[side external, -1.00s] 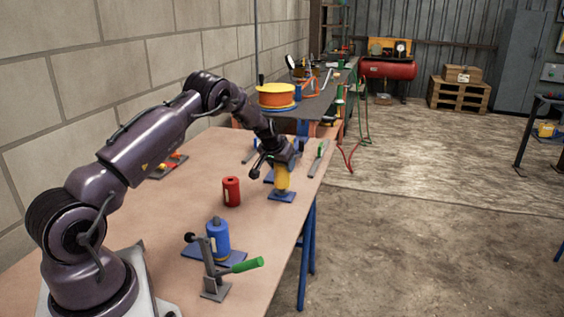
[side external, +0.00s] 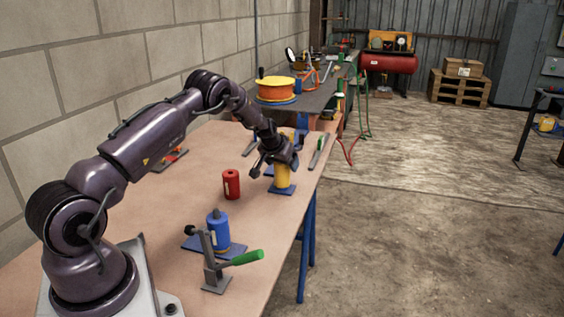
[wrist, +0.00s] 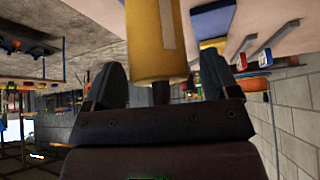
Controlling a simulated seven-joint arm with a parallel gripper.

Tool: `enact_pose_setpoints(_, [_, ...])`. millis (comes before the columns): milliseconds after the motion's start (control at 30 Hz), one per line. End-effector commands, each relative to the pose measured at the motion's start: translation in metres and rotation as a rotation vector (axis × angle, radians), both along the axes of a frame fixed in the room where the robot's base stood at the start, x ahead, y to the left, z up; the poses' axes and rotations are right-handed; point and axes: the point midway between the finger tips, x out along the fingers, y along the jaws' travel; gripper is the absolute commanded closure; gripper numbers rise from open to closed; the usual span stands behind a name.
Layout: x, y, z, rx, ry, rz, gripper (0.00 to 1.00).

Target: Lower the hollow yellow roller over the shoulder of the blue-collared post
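The hollow yellow roller (side external: 282,177) stands upright above a small blue base plate (side external: 282,188) near the table's right edge. My gripper (side external: 275,160) is at its upper end. In the wrist view the roller (wrist: 155,40) fills the top middle, and a dark post tip (wrist: 160,93) sticks out of its near end. My gripper (wrist: 162,85) has its fingers spread wider than the roller, with a clear gap on the right. A blue collar on this post is not visible; the roller may hide it. I cannot tell how far down the roller sits.
A red roller (side external: 231,184) stands left of the gripper. A blue roller (side external: 218,231) on a blue plate and a green-handled lever clamp (side external: 230,264) are nearer the camera. Another yellow piece (wrist: 212,45) is close behind.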

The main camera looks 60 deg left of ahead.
Motion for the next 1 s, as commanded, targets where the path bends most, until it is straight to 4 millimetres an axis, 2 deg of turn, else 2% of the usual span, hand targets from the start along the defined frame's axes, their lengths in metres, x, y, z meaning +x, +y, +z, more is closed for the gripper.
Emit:
enact_pose_setpoints(233, [-0.001,-0.001,-0.001,-0.002,0.003,0.000,0.19])
enact_pose_setpoints(367, [-0.003,-0.002,0.005,-0.002,0.001,0.001,0.19])
enact_pose_setpoints(533, [-0.014,-0.010,0.026,-0.002,0.000,0.000,0.19])
enact_pose_setpoints(800, [-0.039,-0.026,0.075,0.000,-0.002,0.000,0.19])
enact_pose_setpoints(1000, [-0.053,-0.036,0.100,0.001,-0.001,0.000,0.19])
